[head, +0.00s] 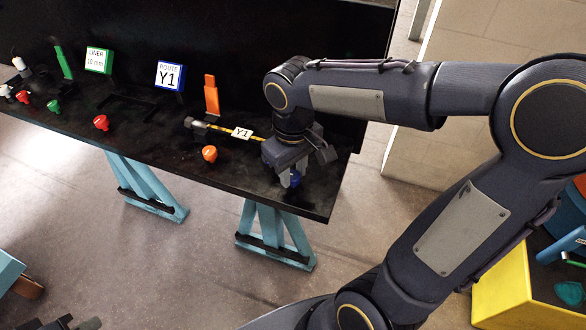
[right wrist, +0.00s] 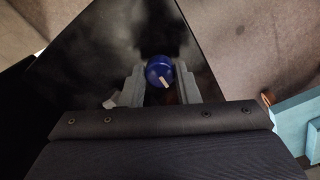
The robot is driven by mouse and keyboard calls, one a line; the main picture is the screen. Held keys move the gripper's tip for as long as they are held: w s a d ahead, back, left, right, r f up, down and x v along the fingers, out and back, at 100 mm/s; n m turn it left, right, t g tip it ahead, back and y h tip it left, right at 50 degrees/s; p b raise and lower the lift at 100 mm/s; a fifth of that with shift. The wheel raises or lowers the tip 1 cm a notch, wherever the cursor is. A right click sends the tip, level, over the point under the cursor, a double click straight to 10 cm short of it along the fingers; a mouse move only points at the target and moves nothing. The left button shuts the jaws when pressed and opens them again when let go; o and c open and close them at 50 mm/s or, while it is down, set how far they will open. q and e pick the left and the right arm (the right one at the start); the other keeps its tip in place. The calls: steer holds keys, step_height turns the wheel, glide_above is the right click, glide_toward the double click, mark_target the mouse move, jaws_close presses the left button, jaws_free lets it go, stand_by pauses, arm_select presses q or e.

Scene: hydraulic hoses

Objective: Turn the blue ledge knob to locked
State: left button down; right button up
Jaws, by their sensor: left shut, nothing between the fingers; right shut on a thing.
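The blue ledge knob (head: 295,181) sits near the right end of the black ledge and is mostly hidden by my right gripper (head: 289,176). The right wrist view shows the round blue knob (right wrist: 158,68) between the two grey fingers of my right gripper (right wrist: 160,80), which is shut on it. A pale mark on the knob points down and slightly right in that view. I see no locked label there. My left gripper (head: 75,324) shows only in part at the bottom left of the head view, shut and empty, away from the ledge.
Red, green and orange knobs (head: 209,153) line the black ledge (head: 150,135). A Y1 tag (head: 242,133) on a yellow hose and an upright orange lever (head: 211,95) are left of my right gripper. A yellow bin (head: 505,295) stands at lower right.

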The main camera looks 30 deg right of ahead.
mark_target(293, 175)
steer(key=o, duration=1)
step_height(293, 175, up, 8)
steer(key=shift+f, duration=0.1)
stand_by(0.4)
steer(key=s+f+m+t+y, duration=0.1)
steer(key=s+f+t, duration=0.1)
steer(key=s, duration=0.2)
steer(key=s+f+m+t+y, duration=0.1)
steer(key=s+f+m, duration=0.1)
steer(key=s, duration=0.2)
steer(key=s+f+m+t+y, duration=0.1)
steer(key=s+f+t, duration=0.1)
steer(key=s, duration=0.2)
steer(key=shift+a+f+t+y, duration=0.3)
steer(key=shift+a+f+y, duration=0.05)
steer(key=shift+f+y, duration=0.05)
